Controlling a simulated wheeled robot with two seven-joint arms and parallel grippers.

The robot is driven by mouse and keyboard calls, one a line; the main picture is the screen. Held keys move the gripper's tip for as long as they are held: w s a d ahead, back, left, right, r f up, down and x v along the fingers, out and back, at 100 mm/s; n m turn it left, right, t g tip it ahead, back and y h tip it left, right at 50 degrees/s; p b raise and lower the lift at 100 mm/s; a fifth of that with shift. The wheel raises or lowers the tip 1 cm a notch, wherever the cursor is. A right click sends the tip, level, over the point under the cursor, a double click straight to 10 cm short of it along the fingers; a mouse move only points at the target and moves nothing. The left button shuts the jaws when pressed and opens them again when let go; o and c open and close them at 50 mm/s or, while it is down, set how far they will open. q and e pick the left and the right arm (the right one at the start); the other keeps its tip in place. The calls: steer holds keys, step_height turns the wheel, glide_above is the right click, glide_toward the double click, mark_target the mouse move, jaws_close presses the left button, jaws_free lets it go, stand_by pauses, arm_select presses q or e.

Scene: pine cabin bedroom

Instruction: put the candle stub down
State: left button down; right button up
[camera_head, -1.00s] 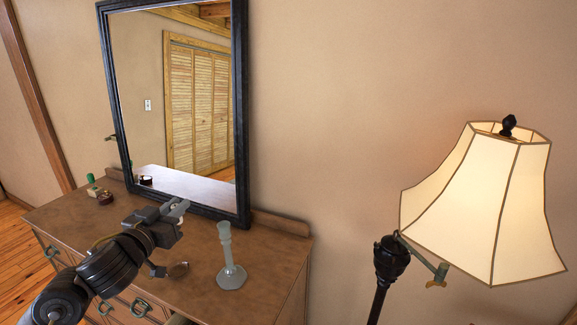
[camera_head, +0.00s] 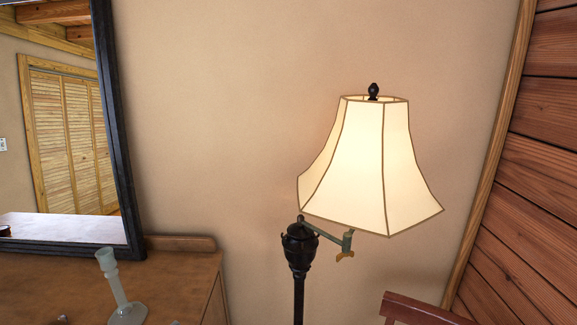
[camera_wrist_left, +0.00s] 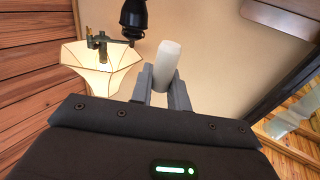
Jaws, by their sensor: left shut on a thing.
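The candle stub (camera_wrist_left: 167,66) is a short white cylinder in the left wrist view. My left gripper (camera_wrist_left: 163,84) is shut on it, one grey finger on each side, and the stub sticks out past the fingertips. In the head view the stub cannot be made out. A pale glass candlestick (camera_head: 121,292) stands upright on the brown dresser (camera_head: 185,268) at the lower left of the head view. My right gripper is in neither current view.
A lit floor lamp with a cream shade (camera_head: 362,175) stands right of the dresser; it also shows in the left wrist view (camera_wrist_left: 100,68). A black-framed mirror (camera_head: 119,135) stands at the dresser's back. A reddish wooden chair back (camera_head: 420,309) is at the bottom right.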

arm_select(q)
steer(key=shift+w+d+n+t+y+b, duration=0.2)
steer(key=shift+w+d+n+t+y, duration=0.15)
steer(key=shift+n+y, duration=0.85)
steer(key=shift+w+d+n+t+y+b, duration=0.15)
steer(key=shift+w+d+n+t+y, duration=0.3)
steer(key=shift+y, duration=1.15)
steer(key=shift+w+d+n+t+y+b, duration=0.2)
steer(key=shift+w+n+t+y, duration=0.15)
steer(key=shift+n+y, duration=0.95)
